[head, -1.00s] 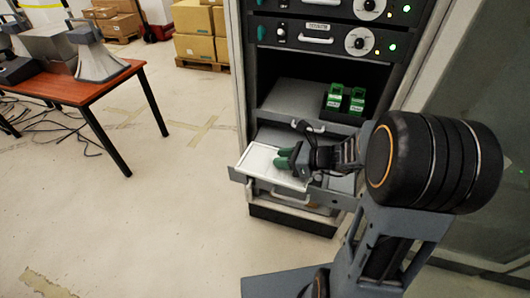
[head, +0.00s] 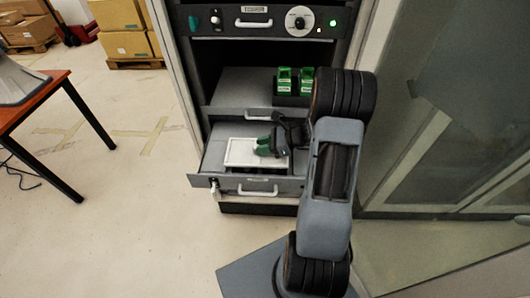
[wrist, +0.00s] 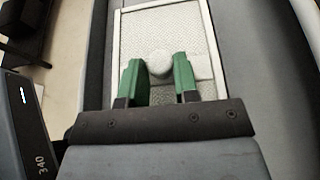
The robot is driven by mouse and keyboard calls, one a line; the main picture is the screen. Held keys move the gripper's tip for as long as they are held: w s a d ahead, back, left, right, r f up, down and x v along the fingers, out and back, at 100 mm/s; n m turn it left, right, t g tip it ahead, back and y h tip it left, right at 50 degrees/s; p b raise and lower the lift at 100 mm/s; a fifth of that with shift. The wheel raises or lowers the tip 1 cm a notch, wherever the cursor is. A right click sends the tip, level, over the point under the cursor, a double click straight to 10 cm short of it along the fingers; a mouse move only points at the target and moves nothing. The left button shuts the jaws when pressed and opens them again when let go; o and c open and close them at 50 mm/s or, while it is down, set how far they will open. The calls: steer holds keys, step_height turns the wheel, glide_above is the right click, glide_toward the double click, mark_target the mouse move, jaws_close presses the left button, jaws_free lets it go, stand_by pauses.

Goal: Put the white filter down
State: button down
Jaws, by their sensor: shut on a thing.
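The white filter (head: 240,153) is a flat, framed rectangular panel over the open lower drawer (head: 213,160) of the rack. It lies inside the drawer's outline in the head view; whether it touches the drawer floor I cannot tell. My gripper (head: 266,147) has green fingertips and reaches in from the right. The filter's near part is hidden behind the gripper there.
Two green boxes (head: 285,82) stand in a dark holder on the shelf above the drawer. The drawer's front has a handle (head: 258,191). An orange-topped table (head: 35,97) is at left, and cardboard boxes (head: 125,43) are behind. The floor left of the rack is mostly clear.

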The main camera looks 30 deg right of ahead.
steer(key=shift+d+f, duration=0.4)
steer(key=shift+f, duration=1.5)
steer(key=c, duration=0.9)
jaws_free()
steer(key=shift+o, duration=0.2)
